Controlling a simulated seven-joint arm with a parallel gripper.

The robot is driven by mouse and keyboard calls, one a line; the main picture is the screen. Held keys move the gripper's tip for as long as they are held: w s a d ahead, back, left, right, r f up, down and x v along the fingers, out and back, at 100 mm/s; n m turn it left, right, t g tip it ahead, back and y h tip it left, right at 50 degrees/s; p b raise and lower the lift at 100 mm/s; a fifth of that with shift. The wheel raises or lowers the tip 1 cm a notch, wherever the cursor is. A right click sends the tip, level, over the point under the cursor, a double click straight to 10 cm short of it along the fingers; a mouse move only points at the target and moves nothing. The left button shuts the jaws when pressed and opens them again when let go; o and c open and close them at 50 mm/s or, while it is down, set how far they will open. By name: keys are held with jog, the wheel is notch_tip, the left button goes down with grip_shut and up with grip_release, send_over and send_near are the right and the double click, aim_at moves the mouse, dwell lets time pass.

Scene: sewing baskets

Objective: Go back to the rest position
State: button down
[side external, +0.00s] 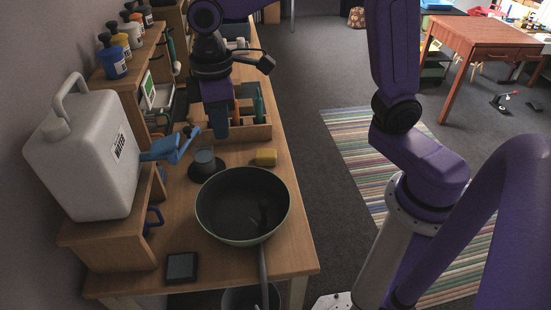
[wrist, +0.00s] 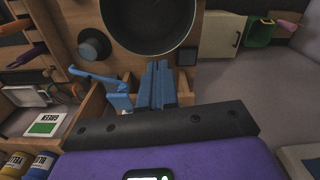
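My gripper (side external: 221,134) hangs fingers-down over the workbench, just behind the small cup and in front of the wooden organiser box. Its blue fingers (wrist: 157,72) lie close together in the wrist view, with nothing seen between them. It appears shut and empty. Whether the fingertips touch the bench or box is hard to tell.
A dark pan (side external: 242,205) stands at the front of the bench. Beside it are a cup (side external: 205,159) on a dark coaster and a yellow sponge (side external: 266,157). A water canister (side external: 85,155) with a blue tap (side external: 172,149) stands left. The wooden organiser box (side external: 258,132) is behind.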

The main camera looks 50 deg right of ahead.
jog(key=s+d+f+n, duration=0.1)
jog(key=s+d+f, duration=0.1)
jog(key=s+d, duration=0.4)
jog(key=s+d+f+n, duration=0.1)
jog(key=s+d, duration=0.6)
jog(key=s, duration=0.7)
jog(key=shift+s+d+f, duration=0.2)
jog(key=shift+s+f, duration=0.15)
jog(key=shift+f, duration=0.15)
